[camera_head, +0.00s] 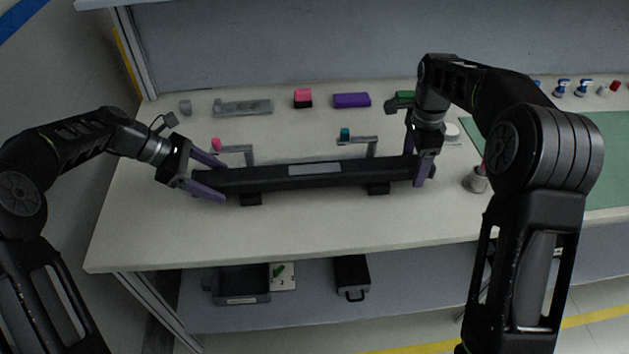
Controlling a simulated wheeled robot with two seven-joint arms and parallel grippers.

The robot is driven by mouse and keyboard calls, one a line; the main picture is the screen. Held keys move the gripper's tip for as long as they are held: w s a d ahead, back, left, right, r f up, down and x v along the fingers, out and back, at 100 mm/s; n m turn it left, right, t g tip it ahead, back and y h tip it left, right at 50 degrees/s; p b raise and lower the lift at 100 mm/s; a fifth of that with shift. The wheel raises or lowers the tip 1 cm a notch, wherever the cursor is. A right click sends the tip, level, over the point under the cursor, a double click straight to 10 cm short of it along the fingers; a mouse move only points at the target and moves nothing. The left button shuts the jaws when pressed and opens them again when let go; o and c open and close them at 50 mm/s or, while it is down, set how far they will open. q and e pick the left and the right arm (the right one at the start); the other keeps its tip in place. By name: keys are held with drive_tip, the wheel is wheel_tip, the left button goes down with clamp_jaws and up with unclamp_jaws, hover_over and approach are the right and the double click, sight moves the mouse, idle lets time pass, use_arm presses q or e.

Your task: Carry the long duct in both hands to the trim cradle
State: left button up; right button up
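The long duct (345,174) is a black bar with a grey label, lying nearly level across the middle of the bench. My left gripper (226,184) has its purple fingers on either side of the duct's left end. My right gripper (424,172) points down at the duct's right end, with purple fingers beside it. Whether either gripper presses on the duct cannot be told. Two black blocks, left (250,200) and right (378,189), show under the duct's front edge. Grey brackets, left (237,149) and right (358,140), stand just behind it. Which parts form the trim cradle is unclear.
Behind lie a grey tray (243,108), a pink-and-black block (303,98), a purple block (351,100) and a green block (404,95). A grey cup (475,181) stands right of my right gripper. The bench front (300,230) is clear.

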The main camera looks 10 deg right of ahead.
use_arm(q)
drive_tip(key=v, duration=0.7)
drive_tip(key=shift+a+r, duration=0.2)
use_arm(e)
drive_tip(key=shift+r, duration=0.1)
wheel_tip(320, 180, up, 7)
drive_tip(key=shift+r, duration=0.15)
idle(0.5)
idle(0.5)
